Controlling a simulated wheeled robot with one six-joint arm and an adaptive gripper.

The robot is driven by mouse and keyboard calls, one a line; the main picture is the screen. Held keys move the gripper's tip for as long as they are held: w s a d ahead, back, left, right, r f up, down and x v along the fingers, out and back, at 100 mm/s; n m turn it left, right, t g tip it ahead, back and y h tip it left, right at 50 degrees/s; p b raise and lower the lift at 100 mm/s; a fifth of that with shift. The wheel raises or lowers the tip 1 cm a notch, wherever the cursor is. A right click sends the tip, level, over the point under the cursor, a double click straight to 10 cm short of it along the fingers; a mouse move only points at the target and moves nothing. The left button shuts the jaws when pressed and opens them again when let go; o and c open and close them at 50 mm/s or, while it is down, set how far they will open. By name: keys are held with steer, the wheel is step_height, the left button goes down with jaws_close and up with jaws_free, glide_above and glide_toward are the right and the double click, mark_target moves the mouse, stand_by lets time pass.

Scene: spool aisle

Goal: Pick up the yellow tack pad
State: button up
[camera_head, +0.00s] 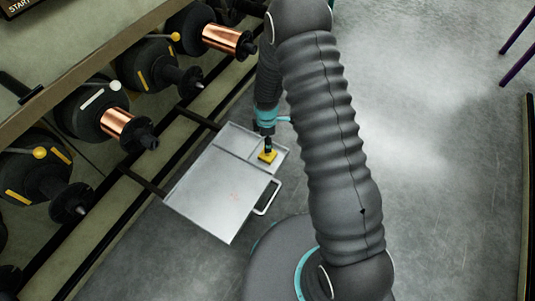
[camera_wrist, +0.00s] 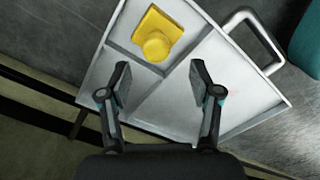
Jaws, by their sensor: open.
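The yellow tack pad (camera_wrist: 158,33) is a square plate with a round knob on top. It lies in a small corner compartment of a shallow grey tray (camera_wrist: 262,100). In the head view the pad (camera_head: 267,156) shows at the tray's right compartment, just below my gripper (camera_head: 268,141). In the wrist view my gripper (camera_wrist: 158,78) is open and empty, its two fingers apart. The pad is ahead of the fingertips, up the picture, and not between them. The height of the fingers over the tray is hard to tell.
The tray has low dividers and a white handle (camera_head: 268,198) on its right side. A rack with several dark and copper spools (camera_head: 118,122) stands along the left. Open grey floor (camera_head: 440,150) lies to the right, with purple legs (camera_head: 515,48) at the far right.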

mark_target(268, 158)
steer(key=shift+w+d+f, duration=0.1)
steer(key=shift+w+f, duration=0.05)
steer(key=shift+f, duration=1.15)
steer(key=shift+w+d+f, duration=0.1)
steer(key=shift+f, duration=1.2)
jaws_close()
